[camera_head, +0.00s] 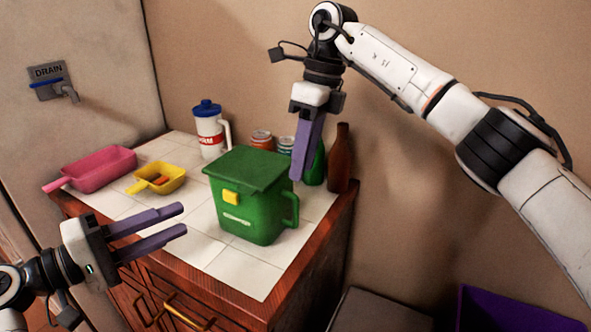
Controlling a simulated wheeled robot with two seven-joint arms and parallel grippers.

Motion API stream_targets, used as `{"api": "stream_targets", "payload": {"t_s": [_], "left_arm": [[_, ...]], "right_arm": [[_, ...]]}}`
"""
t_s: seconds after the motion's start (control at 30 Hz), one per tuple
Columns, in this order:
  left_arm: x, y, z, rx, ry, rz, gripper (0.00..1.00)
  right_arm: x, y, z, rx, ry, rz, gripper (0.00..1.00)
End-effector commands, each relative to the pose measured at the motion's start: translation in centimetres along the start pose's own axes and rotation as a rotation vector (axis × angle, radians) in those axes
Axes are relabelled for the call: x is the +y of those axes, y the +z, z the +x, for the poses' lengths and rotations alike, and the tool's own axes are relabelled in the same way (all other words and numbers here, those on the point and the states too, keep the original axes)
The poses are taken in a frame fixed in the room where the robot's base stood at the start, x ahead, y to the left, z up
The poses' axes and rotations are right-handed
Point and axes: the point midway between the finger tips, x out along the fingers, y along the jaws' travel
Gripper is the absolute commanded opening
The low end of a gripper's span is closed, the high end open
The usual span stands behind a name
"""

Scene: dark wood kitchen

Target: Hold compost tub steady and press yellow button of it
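The green compost tub (252,206) stands upright on the tiled counter with its lid down. Its yellow button (231,198) is on the front face below the lid's edge, and a handle is on its right side. My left gripper (184,220) is open and empty, to the left of the tub and apart from it, with its purple fingers pointing toward it. My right gripper (298,178) points down at the tub's back right corner, near the handle. Its fingers overlap in this view, so the gap between them and any contact with the tub are hidden.
A pink scoop (103,168), a yellow scoop (160,178) and a white jug with a blue lid (210,135) stand on the counter (205,250). Cans, a green bottle (318,165) and a brown bottle (340,160) are behind the tub. A purple bin (510,308) is at lower right.

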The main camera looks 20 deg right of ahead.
Motion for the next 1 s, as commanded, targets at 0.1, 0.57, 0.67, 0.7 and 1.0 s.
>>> {"api": "stream_targets", "payload": {"t_s": [0.1,0.57,0.67,0.7,1.0], "left_arm": [[0.0,0.0,0.0,0.0,0.0,0.0,0.31],[0.0,0.0,0.0,0.0,0.0,0.0,0.31],[0.0,0.0,0.0,0.0,0.0,0.0,0.31],[0.0,0.0,0.0,0.0,0.0,0.0,0.31],[0.0,0.0,0.0,0.0,0.0,0.0,0.31]], "right_arm": [[0.6,0.6,1.7,0.103,-0.091,-0.077,0.34],[-0.1,0.1,7.7,0.153,-0.135,-0.114,0.34],[-0.3,-0.2,9.3,0.152,-0.135,-0.114,0.34],[-0.4,-0.2,10.0,0.151,-0.135,-0.114,0.34],[-0.8,-0.6,12.4,0.149,-0.137,-0.114,0.34]]}}
